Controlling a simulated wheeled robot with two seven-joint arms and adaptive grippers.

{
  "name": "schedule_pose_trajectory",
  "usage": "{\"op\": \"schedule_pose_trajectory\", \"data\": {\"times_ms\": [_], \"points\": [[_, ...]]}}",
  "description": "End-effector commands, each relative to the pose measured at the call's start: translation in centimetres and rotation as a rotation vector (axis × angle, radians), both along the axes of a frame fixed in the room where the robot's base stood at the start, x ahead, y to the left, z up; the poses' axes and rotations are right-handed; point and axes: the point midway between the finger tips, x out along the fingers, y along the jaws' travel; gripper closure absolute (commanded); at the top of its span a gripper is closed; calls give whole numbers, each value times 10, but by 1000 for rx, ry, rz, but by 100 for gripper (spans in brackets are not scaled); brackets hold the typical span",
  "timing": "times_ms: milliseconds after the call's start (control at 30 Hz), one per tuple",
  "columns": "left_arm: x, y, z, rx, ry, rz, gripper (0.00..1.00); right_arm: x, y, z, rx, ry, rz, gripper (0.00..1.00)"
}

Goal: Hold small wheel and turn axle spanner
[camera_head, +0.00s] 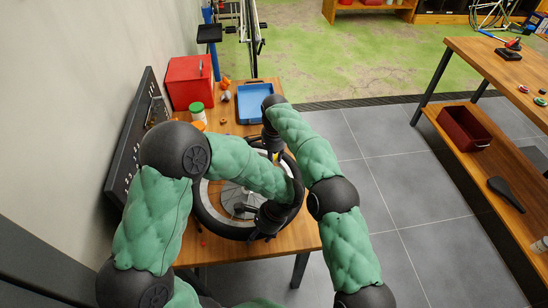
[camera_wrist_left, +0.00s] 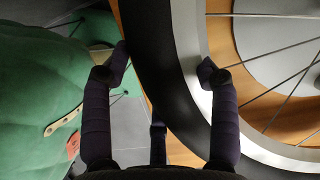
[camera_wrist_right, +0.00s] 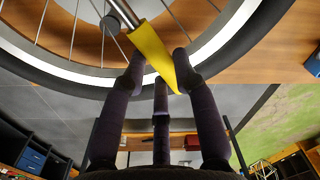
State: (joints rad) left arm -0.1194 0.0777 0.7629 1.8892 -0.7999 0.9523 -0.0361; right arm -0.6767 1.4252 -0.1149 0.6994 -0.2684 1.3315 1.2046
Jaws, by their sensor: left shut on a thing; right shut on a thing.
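The small wheel (camera_head: 205,214), with a black tyre and silver rim, lies on the wooden table. My left gripper (camera_head: 266,222) is at its near right edge. In the left wrist view its fingers (camera_wrist_left: 165,62) sit on both sides of the tyre and rim (camera_wrist_left: 158,40), closed on the wheel. My right gripper (camera_head: 272,153) is at the wheel's far right side. In the right wrist view its fingers (camera_wrist_right: 160,58) are shut on the yellow handle of the axle spanner (camera_wrist_right: 151,46). The spanner's metal shaft reaches over the rim towards the hub. My left arm hides part of the wheel.
A blue tray (camera_head: 252,101), a red box (camera_head: 190,83) and a green-capped bottle (camera_head: 197,112) stand on the table beyond the wheel. A dark tool panel (camera_head: 127,150) leans by the wall. A second table (camera_head: 500,70) stands at right; the tiled floor between is clear.

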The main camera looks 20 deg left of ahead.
Motion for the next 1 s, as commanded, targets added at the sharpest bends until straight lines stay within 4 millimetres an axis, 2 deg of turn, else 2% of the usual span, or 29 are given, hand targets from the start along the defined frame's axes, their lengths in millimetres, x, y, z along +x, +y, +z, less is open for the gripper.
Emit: {"op": "schedule_pose_trajectory", "data": {"times_ms": [33,100,133,400,533,1000], "points": [[-1,0,-1,0,4,-2,99,1,0,2,3,-3,-2,68],[-1,0,-1,0,4,-2,99,1,0,1,2,-2,-2,48],[-1,0,-1,0,4,-2,99,1,0,1,2,-2,-2,46],[-1,0,-1,0,4,-2,99,0,0,1,1,0,-2,46],[-1,0,-1,0,4,-2,99,0,0,7,1,-2,-2,46],[-1,0,-1,0,4,-2,99,-1,-1,69,1,-2,-1,46]]}}
